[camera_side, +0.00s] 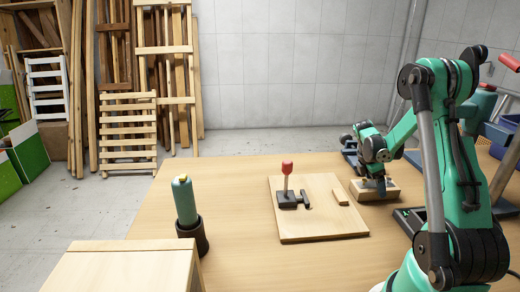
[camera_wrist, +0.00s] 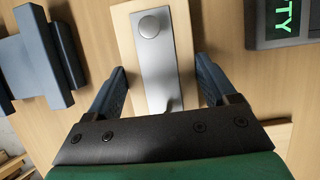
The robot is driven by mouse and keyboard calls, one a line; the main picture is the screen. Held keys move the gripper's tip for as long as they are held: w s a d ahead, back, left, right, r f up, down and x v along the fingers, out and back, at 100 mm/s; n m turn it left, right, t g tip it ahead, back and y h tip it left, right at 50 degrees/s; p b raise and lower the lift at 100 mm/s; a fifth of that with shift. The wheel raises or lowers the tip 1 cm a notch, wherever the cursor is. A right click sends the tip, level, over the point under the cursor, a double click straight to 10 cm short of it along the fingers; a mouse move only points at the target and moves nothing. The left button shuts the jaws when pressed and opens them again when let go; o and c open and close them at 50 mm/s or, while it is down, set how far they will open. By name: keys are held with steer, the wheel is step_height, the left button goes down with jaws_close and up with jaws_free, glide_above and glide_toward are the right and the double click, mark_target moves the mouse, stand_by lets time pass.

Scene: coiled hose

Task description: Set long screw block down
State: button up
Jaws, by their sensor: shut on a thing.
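The long screw block (camera_side: 390,191) is a pale wooden block on the right part of the table, beyond the clamp board in the side view. In the wrist view the block (camera_wrist: 126,22) has a grey metal plate on top with a round knob at its far end. My gripper (camera_side: 379,184) is over the block, pointing down. In the wrist view my gripper (camera_wrist: 161,75) has one dark blue finger on each side of the block and is shut on it. The block's underside is hidden, and I cannot tell whether it touches the table.
A wooden board (camera_side: 330,222) with a red-handled clamp (camera_side: 287,170) lies left of the block. A dark device with green letters (camera_wrist: 285,22) and a blue-grey object (camera_wrist: 30,60) flank the block. A teal bottle (camera_side: 184,200) stands farther left. The table between bottle and board is clear.

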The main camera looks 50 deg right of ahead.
steer(key=o, duration=1.3)
steer(key=shift+f, duration=0.1)
steer(key=shift+c, duration=0.2)
steer(key=v, duration=1.2)
steer(key=w+a+r+m+t, duration=0.1)
steer(key=w+a+r+t, duration=0.1)
steer(key=w+a, duration=0.3)
steer(key=a+m+t+y, duration=0.3)
steer(key=a+m+t, duration=0.5)
steer(key=a, duration=1.6)
steer(key=shift+w+a+f, duration=0.3)
steer(key=shift+w+a, duration=0.05)
steer(key=shift+w, duration=0.05)
